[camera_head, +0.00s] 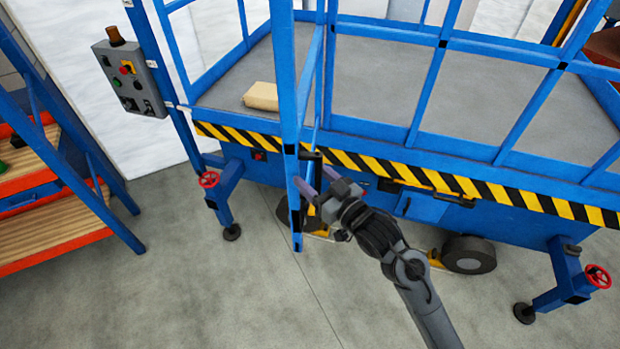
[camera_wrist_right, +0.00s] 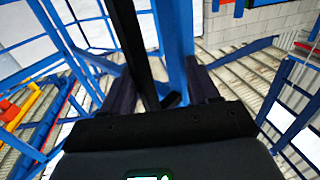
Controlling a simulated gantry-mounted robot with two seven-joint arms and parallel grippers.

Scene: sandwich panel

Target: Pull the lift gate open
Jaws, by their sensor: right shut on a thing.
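The blue lift gate (camera_head: 287,85) stands in front of the lift platform in the head view, seen nearly edge on, its lower end (camera_head: 295,225) hanging over the floor. It appears swung out from the platform opening. My right gripper (camera_head: 316,182) is at the gate's lower part, just in front of the striped platform edge. In the right wrist view, its two dark fingers stand either side of the blue gate post (camera_wrist_right: 174,40) and a black bar (camera_wrist_right: 138,45). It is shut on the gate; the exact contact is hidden. My left gripper is not in view.
A striped platform edge (camera_head: 440,182) and blue railings lie behind my right gripper. A grey control box (camera_head: 130,80) hangs at left. A tan block (camera_head: 261,96) lies on the deck. An orange and blue shelf (camera_head: 40,185) stands far left. The foreground floor is clear.

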